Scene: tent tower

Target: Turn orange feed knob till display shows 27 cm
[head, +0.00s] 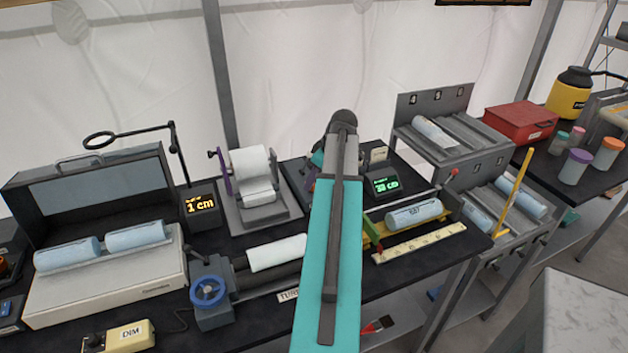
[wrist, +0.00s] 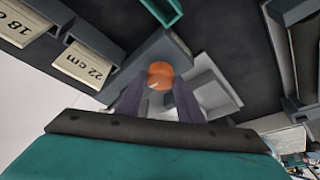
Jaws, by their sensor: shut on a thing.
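The orange feed knob (wrist: 160,74) shows in the wrist view, end-on between the tips of my two dark fingers. My gripper (wrist: 159,86) is shut on it. In the head view my own arm hides the knob and most of the machine it belongs to. The display (head: 385,184) with green digits stands just right of my arm in the head view. Its digits are small and seem to read 23 or 28 cm; I cannot tell which. In the wrist view a label reading 22 cm (wrist: 85,64) lies at the upper left.
A second display (head: 201,205) with yellow digits reads 1 cm. A paper roll stand (head: 262,205) is left of my arm. A blue handwheel (head: 208,291) stands near the front. A blue roll (head: 414,214) lies right of my arm, behind a yellow ruler (head: 420,243).

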